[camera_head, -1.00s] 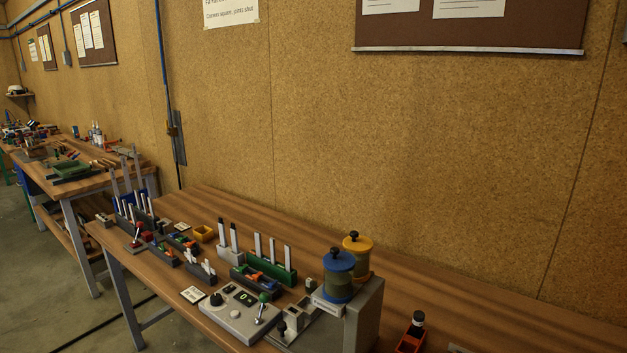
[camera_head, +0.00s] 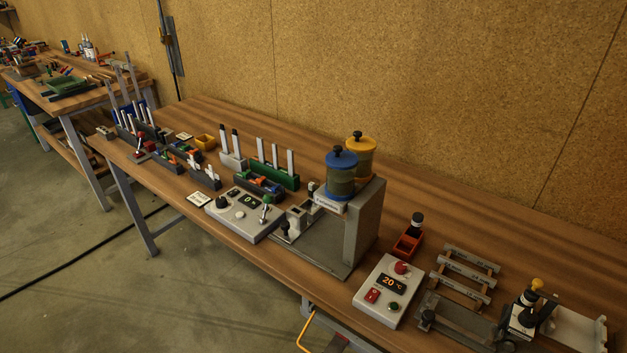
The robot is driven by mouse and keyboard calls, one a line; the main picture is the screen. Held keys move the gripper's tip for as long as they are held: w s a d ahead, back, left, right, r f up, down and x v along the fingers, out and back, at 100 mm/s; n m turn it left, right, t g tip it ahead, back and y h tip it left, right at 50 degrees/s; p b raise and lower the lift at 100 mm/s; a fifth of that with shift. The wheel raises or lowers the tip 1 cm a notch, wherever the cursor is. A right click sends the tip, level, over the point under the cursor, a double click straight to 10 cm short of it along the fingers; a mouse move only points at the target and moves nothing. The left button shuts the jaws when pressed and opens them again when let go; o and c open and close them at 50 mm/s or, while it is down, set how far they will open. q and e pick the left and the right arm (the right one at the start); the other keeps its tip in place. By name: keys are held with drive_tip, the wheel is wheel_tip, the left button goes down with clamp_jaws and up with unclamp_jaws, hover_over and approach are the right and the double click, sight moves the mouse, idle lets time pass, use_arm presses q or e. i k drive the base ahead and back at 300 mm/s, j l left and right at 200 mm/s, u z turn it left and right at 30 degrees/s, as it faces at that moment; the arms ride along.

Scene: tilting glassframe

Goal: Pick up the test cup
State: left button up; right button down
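I cannot tell for sure which item is the test cup. A dark container with a white band and black top (camera_head: 416,224) stands by a small red-orange tray (camera_head: 407,246), right of a grey dispenser stand (camera_head: 366,232). The stand carries a blue-lidded jar (camera_head: 341,175) and a yellow-lidded jar (camera_head: 359,157). A small pale fixture (camera_head: 298,217) sits at the stand's left foot; its details are too small to make out. Neither of my grippers is in view.
A wooden workbench (camera_head: 480,230) runs along the wall. A white control box (camera_head: 244,214) stands left of the dispenser and another, showing 20 (camera_head: 390,290), right of it. Racks (camera_head: 466,273) and a clamp-like device (camera_head: 524,312) fill the right end.

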sight(314, 183)
drive_tip(key=i+j+z, duration=0.1)
drive_tip(key=z, duration=0.35)
drive_tip(key=i+j+z, duration=0.1)
drive_tip(key=j+z, duration=0.2)
drive_tip(key=z, duration=0.15)
drive_tip(key=j+z, duration=0.25)
drive_tip(key=z, duration=0.2)
